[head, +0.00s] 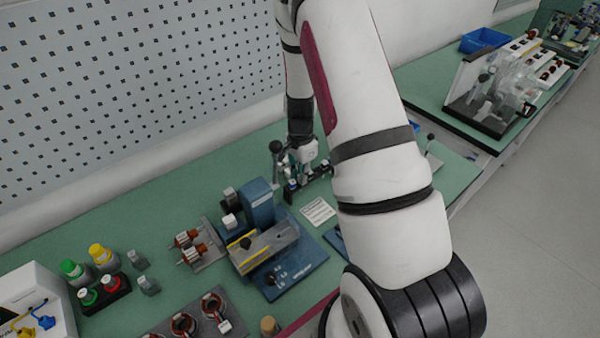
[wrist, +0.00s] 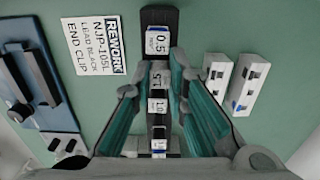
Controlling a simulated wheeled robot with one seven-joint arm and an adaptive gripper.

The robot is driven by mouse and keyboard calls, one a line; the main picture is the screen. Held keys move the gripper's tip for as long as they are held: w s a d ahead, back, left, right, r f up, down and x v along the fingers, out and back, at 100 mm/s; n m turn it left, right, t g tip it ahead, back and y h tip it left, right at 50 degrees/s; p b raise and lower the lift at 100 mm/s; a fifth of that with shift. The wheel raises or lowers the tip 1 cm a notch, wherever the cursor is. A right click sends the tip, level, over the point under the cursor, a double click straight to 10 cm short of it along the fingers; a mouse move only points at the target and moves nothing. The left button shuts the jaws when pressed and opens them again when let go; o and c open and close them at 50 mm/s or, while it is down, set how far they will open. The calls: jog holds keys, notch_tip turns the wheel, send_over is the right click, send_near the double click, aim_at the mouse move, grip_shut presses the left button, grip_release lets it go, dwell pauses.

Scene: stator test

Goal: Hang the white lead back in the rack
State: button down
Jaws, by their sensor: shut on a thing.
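My gripper (head: 303,172) is low over the green bench beyond the blue fixture. In the wrist view its two teal-padded fingers (wrist: 162,68) point along a black strip with white labels (wrist: 158,18), one reading 0.5. The fingers are closed on a small pale piece (wrist: 157,76) between their tips; its shape is mostly hidden, and I cannot tell whether it is the white lead. No white lead shows clearly as a wire in either view. I cannot tell which thing is the rack.
A white card (wrist: 93,46) marked REWORK, LEAD BLACK, END CLIP lies left of the strip. Two white blocks (wrist: 250,85) stand right of it. A blue fixture (head: 262,205) and red-and-metal parts (head: 190,247) sit nearer. A perforated wall (head: 140,85) rises behind.

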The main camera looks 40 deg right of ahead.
jog(key=c, duration=1.5)
grip_release()
jog(key=shift+r, duration=0.15)
notch_tip(320, 180, up, 12)
jog(key=shift+f, duration=0.1)
